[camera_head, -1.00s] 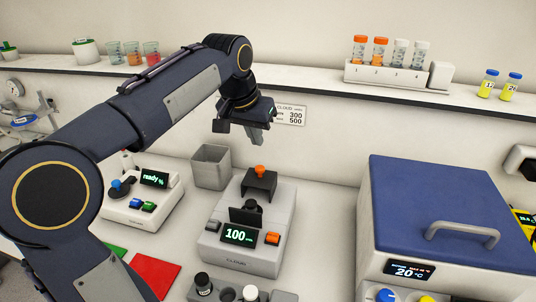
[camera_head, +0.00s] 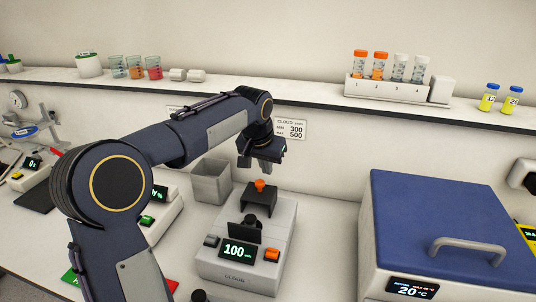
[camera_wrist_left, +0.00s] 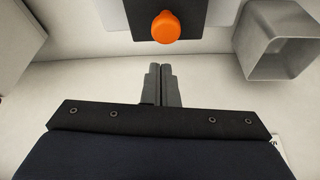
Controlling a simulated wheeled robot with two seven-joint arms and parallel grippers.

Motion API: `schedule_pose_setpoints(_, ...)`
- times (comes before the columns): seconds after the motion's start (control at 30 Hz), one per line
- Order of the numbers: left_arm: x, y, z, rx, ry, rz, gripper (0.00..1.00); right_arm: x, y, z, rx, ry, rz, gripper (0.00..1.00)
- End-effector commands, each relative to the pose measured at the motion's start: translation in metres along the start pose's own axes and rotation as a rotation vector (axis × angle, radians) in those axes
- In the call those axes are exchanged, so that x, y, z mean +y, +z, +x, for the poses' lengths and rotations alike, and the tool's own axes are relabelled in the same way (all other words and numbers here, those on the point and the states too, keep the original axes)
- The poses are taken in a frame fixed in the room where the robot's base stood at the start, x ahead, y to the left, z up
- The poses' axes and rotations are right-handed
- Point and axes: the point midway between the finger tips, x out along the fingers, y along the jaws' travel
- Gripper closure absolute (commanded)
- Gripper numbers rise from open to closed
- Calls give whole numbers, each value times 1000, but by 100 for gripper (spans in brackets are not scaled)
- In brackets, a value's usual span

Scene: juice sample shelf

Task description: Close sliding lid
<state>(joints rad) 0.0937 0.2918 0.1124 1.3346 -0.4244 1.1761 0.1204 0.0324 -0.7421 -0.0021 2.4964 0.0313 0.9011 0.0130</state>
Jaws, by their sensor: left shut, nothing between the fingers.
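The grey turbidity meter labelled CLOUD (camera_head: 237,266) stands on the bench and reads 100. Its dark sliding lid (camera_head: 258,203) sits at the back of its top, with an orange knob (camera_head: 260,185) on it. A round black part (camera_head: 249,221) shows uncovered in front of the lid, behind a dark upright plate. My left gripper (camera_head: 264,165) is shut and empty, just above and behind the knob. In the left wrist view the closed fingertips (camera_wrist_left: 160,68) point toward the orange knob (camera_wrist_left: 165,27), with a small gap. My right gripper is not in view.
A grey open bin (camera_head: 211,184) stands left of the meter, near my left gripper. A blue-lidded box (camera_head: 430,215) reading 20 °C stands to the right. The shelf (camera_head: 300,95) with vials runs behind my arm.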

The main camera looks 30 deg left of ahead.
Motion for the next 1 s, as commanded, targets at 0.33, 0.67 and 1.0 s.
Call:
schedule_pose_setpoints(0.33, 0, 18, -4, 0, 1, -1, 100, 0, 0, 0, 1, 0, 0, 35)
schedule_pose_setpoints(0.67, 2, 29, -6, 2, 1, 1, 100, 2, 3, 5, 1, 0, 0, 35)
schedule_pose_setpoints(1.0, 12, 91, -30, 2, 0, 0, 100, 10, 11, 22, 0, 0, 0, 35)
